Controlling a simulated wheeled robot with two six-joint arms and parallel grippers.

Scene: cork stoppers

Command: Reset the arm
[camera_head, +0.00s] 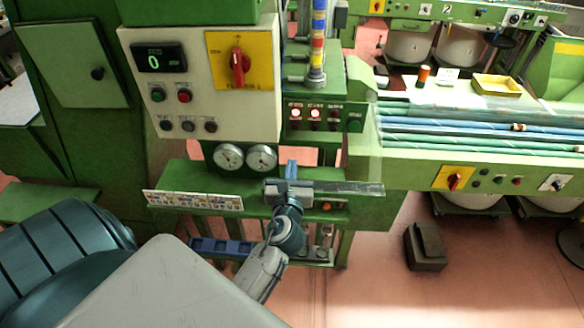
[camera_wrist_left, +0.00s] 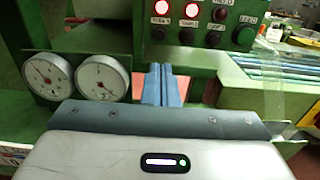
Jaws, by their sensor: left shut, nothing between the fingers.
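My left gripper (camera_head: 291,170) shows in the head view in front of the green machine, just right of the two round gauges. Its blue-grey fingers are together and hold nothing. In the left wrist view the same fingers (camera_wrist_left: 161,84) point forward, closed side by side, below the lit red buttons and right of the gauges (camera_wrist_left: 76,80). The left arm reaches up from the bottom of the head view. My right gripper is not in view.
A control panel with a red rotary switch (camera_head: 238,66) and a green-digit display (camera_head: 154,58) stands above the gauges. A row of buttons (camera_head: 325,115) is behind the gripper. A dark box (camera_head: 425,246) lies on the open pink floor at right.

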